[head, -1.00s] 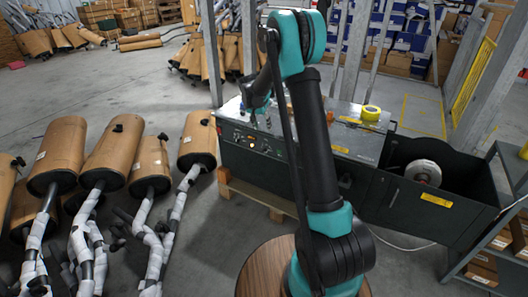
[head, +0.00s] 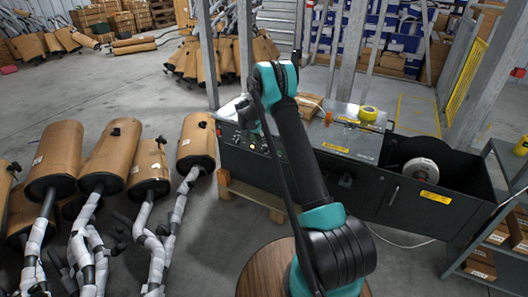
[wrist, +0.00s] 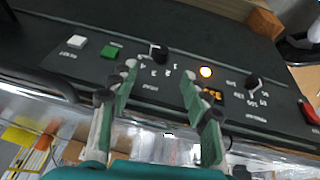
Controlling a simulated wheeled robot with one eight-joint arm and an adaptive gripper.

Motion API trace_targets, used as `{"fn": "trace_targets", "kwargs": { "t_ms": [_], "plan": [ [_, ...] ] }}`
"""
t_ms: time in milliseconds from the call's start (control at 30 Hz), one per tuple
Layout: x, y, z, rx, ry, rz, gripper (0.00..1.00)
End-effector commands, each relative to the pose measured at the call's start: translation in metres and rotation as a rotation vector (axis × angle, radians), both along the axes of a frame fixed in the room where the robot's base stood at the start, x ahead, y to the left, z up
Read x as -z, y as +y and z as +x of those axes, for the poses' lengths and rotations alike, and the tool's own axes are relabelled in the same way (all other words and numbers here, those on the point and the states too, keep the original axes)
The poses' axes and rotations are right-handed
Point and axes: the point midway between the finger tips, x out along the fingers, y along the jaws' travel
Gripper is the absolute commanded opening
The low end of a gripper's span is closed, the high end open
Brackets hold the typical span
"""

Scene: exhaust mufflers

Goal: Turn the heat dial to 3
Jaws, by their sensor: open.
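The dial with numbers 1 to 4 legible around it (wrist: 160,53) is a small black knob on the dark control panel (wrist: 215,45) in the wrist view. A white mark shows at its left edge; I cannot tell which number it is set to. The word below it is too blurred to read. My gripper (wrist: 159,76) is open, its two green fingers apart on either side of the numbers just below the knob. I cannot tell whether they touch the panel. In the head view my arm bends down to the machine (head: 400,205) and its tip is mostly hidden.
A green button (wrist: 111,51), white button (wrist: 77,41) and red switch (wrist: 309,112) share the panel. Wrapped mufflers (head: 112,155) lie left of the machine.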

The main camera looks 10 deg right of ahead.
Motion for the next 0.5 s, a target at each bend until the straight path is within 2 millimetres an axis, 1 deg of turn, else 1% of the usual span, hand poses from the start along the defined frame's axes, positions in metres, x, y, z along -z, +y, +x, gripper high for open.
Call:
{"fn": "trace_targets", "kwargs": {
  "t_ms": [33, 100, 300, 500],
  "plan": [
    [0.010, -0.003, 0.003, 0.001, 0.000, 0.000, 0.48],
    [0.023, -0.007, 0.006, 0.000, 0.000, 0.000, 0.48],
    [0.057, -0.019, 0.016, 0.000, 0.001, -0.001, 0.48],
    [0.079, -0.026, 0.021, 0.000, 0.000, 0.000, 0.48]
  ]
}}
